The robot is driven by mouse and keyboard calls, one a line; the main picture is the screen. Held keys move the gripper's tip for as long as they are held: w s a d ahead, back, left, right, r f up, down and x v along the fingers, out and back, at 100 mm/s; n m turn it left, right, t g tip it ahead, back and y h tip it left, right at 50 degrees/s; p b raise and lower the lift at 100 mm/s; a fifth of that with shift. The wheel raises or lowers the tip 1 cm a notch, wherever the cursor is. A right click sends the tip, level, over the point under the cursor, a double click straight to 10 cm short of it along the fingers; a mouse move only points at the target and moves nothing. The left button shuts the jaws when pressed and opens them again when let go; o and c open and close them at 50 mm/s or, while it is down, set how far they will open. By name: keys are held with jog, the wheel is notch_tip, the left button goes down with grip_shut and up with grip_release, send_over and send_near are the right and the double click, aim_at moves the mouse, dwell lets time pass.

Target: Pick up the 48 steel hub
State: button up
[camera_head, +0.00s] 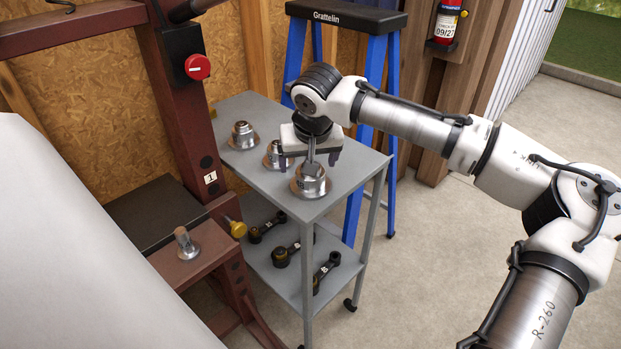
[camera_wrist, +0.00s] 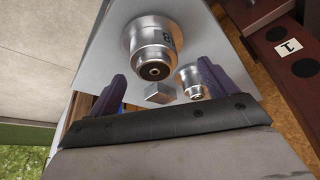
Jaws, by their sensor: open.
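In the wrist view this large hub (camera_wrist: 152,40) shows a mark ending in 8; the rest is hard to read. My gripper (camera_head: 309,160) is above this hub, pointing down, with its dark purple fingers apart. In the wrist view my gripper (camera_wrist: 160,88) is open, and the hub lies beyond the fingertips, not between them. A grey block (camera_wrist: 158,94) shows between the fingers; I cannot tell what it belongs to.
Two more hubs, a middle one (camera_head: 272,153) and a far one (camera_head: 243,135), stand on the grey cart (camera_head: 345,172). Black tools (camera_head: 326,268) lie on its lower shelf. A blue stepladder (camera_head: 378,80) stands behind. A dark red press frame (camera_head: 178,95) is at left.

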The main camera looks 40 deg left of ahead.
jog(key=x, duration=0.3)
jog(key=p+x, duration=0.1)
jog(key=x, duration=0.1)
jog(key=shift+w+d, duration=0.15)
jog(key=shift+d, duration=0.2)
jog(key=shift+c, duration=0.4)
jog(key=c, duration=1.4)
jog(key=shift+c, duration=1.1)
jog(key=shift+r, duration=0.1)
